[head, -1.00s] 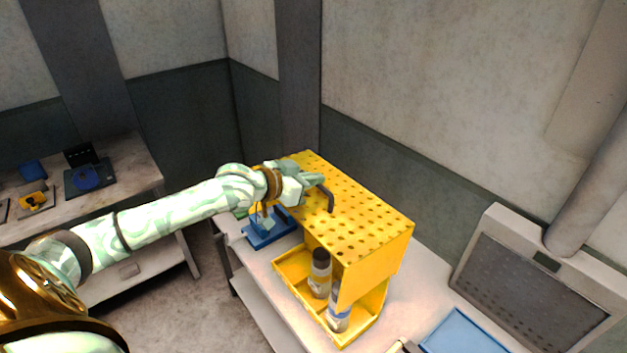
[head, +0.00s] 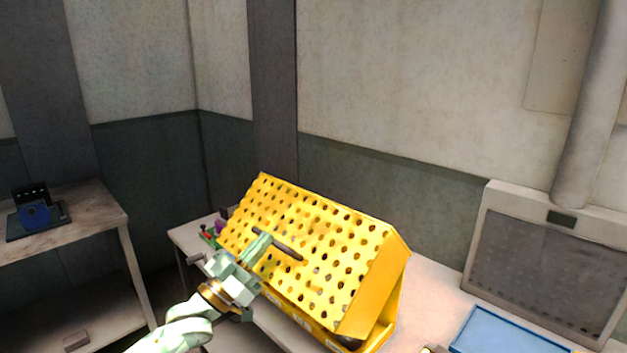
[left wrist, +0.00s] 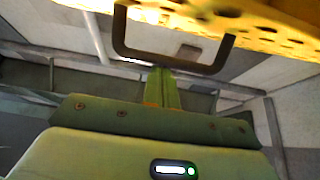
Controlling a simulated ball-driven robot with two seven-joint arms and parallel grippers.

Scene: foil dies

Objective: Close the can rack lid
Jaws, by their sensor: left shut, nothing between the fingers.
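The can rack is a yellow box on the bench. Its perforated yellow lid (head: 325,245) slopes down toward me in the head view, with a narrow gap above the tray front (head: 325,335) at the lower right. A dark bar handle (head: 280,246) sits on the lid. My left gripper (head: 262,246) is shut with nothing in it, at the handle's left end; I cannot tell if it touches. In the left wrist view the handle (left wrist: 172,70) hangs from the lid (left wrist: 240,20) and the shut fingers (left wrist: 162,88) point at it. The cans are mostly hidden. My right gripper is out of view.
A blue tray (head: 505,335) lies on the bench right of the rack. A grey vent unit (head: 545,265) stands behind it by the wall. Small coloured items (head: 212,232) lie left of the rack. A separate table (head: 65,225) stands far left.

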